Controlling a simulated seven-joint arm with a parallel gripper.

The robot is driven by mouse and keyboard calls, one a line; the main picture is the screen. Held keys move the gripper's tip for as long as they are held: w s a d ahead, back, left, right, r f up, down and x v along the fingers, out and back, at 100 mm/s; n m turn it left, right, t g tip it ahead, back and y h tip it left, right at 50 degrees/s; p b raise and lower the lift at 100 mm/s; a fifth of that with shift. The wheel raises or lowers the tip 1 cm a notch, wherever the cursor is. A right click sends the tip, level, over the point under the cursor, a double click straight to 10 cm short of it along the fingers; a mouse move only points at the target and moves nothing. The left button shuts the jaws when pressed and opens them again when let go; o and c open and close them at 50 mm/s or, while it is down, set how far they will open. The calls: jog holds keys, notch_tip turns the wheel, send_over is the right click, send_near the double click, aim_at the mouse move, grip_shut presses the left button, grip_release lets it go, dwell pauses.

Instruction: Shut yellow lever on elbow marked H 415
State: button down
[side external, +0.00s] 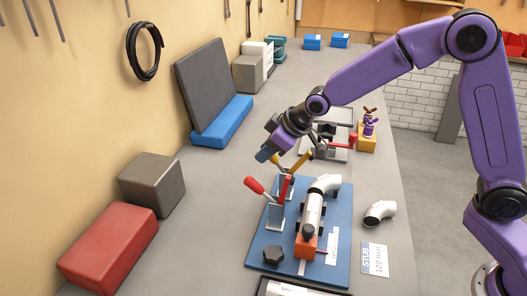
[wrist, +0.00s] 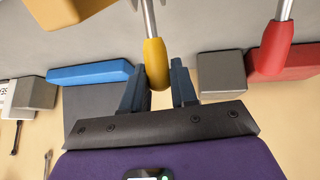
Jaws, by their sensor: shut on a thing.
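My gripper (side external: 266,153) is shut on a yellow lever handle (wrist: 155,63); the handle lies between both fingers in the wrist view. In the side view, the handle shows at the fingertips above a blue board (side external: 257,247), partly hidden by the gripper. Its metal shaft runs down towards the clamps on the board. A white elbow pipe (side external: 325,183) sits at the far end of a white tube on this board. I cannot read a mark H 415 on it. An orange-yellow handle (side external: 301,162) leans just right of my gripper.
A red-handled lever (side external: 254,185) stands left of the clamp, with another red handle (side external: 285,190) beside it. A loose white elbow (side external: 380,211) and a STUB 120 mm card (side external: 374,258) lie right of the board. Red (side external: 107,243) and grey blocks (side external: 152,183) stand left.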

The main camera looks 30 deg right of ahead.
jog(key=shift+s+d+r+t+y, duration=0.3)
jog(key=shift+s+t+y, duration=0.15)
jog(key=shift+t+y, duration=0.15)
jog(key=c, duration=0.9)
grip_release()
jog(key=shift+c, duration=0.2)
jog(key=v, duration=1.7)
jog(key=shift+r, duration=0.15)
